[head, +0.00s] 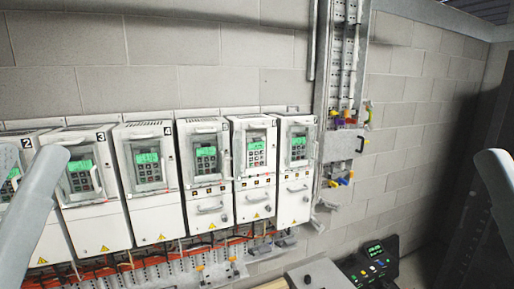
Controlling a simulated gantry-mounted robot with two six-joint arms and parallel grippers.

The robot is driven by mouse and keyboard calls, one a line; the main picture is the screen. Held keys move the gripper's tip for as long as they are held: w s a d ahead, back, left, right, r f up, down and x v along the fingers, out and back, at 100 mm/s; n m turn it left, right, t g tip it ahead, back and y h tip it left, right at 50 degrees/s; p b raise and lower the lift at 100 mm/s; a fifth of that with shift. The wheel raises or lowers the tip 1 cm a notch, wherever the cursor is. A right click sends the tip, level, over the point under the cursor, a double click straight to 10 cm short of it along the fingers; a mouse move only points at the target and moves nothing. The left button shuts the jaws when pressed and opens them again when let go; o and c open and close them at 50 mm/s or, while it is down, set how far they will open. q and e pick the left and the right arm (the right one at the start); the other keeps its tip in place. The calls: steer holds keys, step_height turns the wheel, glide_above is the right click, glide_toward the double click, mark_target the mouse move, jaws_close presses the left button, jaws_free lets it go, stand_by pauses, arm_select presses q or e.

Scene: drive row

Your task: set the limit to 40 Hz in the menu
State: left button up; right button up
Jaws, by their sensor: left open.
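Several white drives stand in a row along the wall, each with a lit green display above a keypad. The drive marked 3 (97,220) and the drive marked 4 (151,210) show at the left. The drive marked 5 (206,180) and two more drives (255,165) (296,170) continue to the right. The display texts are too small to read. My left arm comes in at the left edge, in front of the drive marked 2 (14,150). My left gripper is open, its fingertips hard to make out. My right gripper is not in view.
Orange cables and a perforated rail (180,262) run below the drives. A lockout station (345,145) with coloured tags hangs right of the row. A black control box (370,262) with coloured buttons stands at the lower right. The block wall (410,130) beyond is bare.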

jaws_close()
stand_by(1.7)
